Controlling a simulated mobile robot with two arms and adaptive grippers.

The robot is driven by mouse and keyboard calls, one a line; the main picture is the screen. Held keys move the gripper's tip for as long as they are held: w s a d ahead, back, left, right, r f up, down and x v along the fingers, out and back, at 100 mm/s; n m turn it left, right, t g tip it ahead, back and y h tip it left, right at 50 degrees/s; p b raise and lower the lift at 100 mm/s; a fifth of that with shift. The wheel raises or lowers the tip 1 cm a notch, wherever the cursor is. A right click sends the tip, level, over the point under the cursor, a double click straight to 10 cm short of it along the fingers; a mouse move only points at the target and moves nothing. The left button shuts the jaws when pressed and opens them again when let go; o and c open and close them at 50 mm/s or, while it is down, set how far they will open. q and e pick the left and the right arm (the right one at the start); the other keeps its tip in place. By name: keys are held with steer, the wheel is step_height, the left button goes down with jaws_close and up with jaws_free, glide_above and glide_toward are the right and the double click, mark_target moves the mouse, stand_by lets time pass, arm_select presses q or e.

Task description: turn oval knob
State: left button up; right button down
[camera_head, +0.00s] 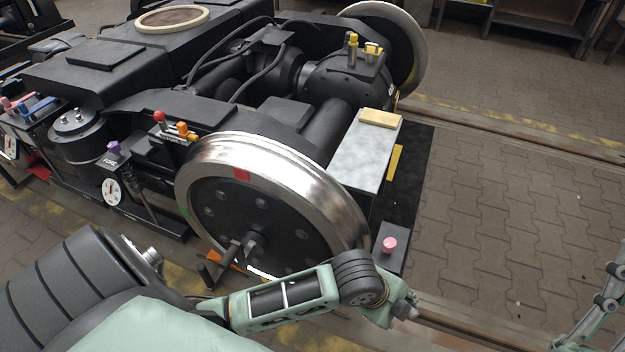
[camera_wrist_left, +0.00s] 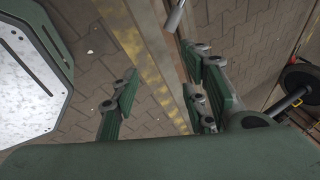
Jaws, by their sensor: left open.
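Several small coloured knobs show on the bogie in the head view; which is the oval one I cannot tell. A pink knob (camera_head: 389,243) sits on a dark block at the front right corner. A red knob (camera_head: 160,117) and orange knobs (camera_head: 183,130) stand behind the near wheel, a purple knob (camera_head: 113,147) left of them, yellow knobs (camera_head: 353,42) on the far housing. My left arm crosses in front of the wheel, ending below the pink knob. My left gripper (camera_wrist_left: 160,82) is open and empty above paving. Part of my right gripper (camera_head: 605,290) shows at the right edge, cut off.
The large steel wheel (camera_head: 275,205) stands close behind my left arm. A grey box (camera_head: 366,150) with a yellow pad is right of it. Open paving (camera_head: 500,200) and rails lie to the right. A shelf (camera_head: 530,22) stands at the back.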

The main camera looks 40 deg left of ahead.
arm_select(q)
steer(key=s+a+f+n+y+p, duration=0.1)
steer(key=s+a+f+n+p, duration=0.1)
steer(key=s+a+f+n, duration=0.2)
steer(key=s+a+f+n+g+y+p, duration=0.1)
steer(key=s+a+f+n+p, duration=0.1)
steer(key=s+a+f+n, duration=0.3)
steer(key=s+a+n, duration=0.3)
steer(key=n, duration=0.3)
steer(key=shift+s+a+n+g+y, duration=0.25)
steer(key=shift+n+g+y, duration=0.05)
steer(key=shift+n+y, duration=0.1)
